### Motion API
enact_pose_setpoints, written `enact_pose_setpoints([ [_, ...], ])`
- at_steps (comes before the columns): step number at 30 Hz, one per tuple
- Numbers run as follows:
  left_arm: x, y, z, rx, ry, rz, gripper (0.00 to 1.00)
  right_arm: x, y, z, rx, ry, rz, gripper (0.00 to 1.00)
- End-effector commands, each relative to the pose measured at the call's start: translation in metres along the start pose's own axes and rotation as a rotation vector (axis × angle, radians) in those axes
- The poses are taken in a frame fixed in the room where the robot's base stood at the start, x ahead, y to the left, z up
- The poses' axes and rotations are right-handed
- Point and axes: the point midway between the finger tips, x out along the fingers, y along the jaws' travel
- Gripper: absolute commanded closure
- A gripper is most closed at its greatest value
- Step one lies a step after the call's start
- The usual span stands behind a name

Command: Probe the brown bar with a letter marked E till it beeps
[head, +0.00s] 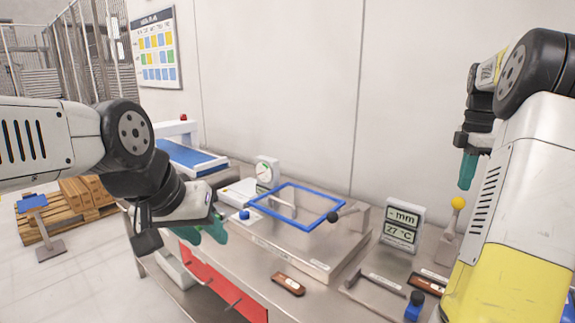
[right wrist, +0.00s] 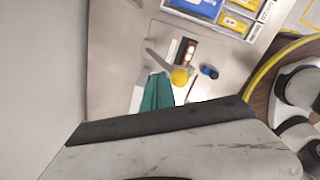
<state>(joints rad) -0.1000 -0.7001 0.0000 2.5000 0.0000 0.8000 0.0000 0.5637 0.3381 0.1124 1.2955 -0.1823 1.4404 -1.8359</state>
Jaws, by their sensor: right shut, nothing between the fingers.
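A brown bar (head: 288,284) with a pale label lies on the bench front, right of the middle; its letter is too small to read. Another brown bar (head: 425,286) lies at the right, partly cut off by my right arm. A brown bar also shows in the right wrist view (right wrist: 186,51). A yellow ball (head: 458,203) tops a grey upright piece; it also shows in the right wrist view (right wrist: 181,77), beside my fingers. My right gripper (head: 467,171) is shut and empty, above the bench near the ball. My left gripper (head: 203,233) is open and empty at the bench's left front.
A display (head: 402,222) reads "- mm" and "27 °C". A blue-capped item (head: 413,306) stands at the front right. A wall stands close behind the bench.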

Motion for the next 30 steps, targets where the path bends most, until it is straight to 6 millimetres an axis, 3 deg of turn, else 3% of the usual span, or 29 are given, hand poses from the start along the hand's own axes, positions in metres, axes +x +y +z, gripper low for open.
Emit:
enact_pose_setpoints([
  [12, 0.000, 0.000, 0.000, 0.000, 0.000, 0.000, 0.64, -0.040, 0.009, 0.005, 0.000, -0.001, 0.002, 1.00],
  [25, 0.000, 0.000, 0.000, 0.000, 0.000, 0.000, 0.64, -0.047, 0.010, 0.005, 0.002, 0.000, 0.001, 1.00],
  [28, 0.000, 0.000, 0.000, 0.000, 0.000, 0.000, 0.64, -0.052, 0.006, -0.007, 0.029, -0.002, 0.016, 1.00],
  [30, 0.000, 0.000, 0.000, 0.000, 0.000, 0.000, 0.64, -0.060, -0.001, -0.026, 0.079, -0.002, 0.042, 1.00],
])
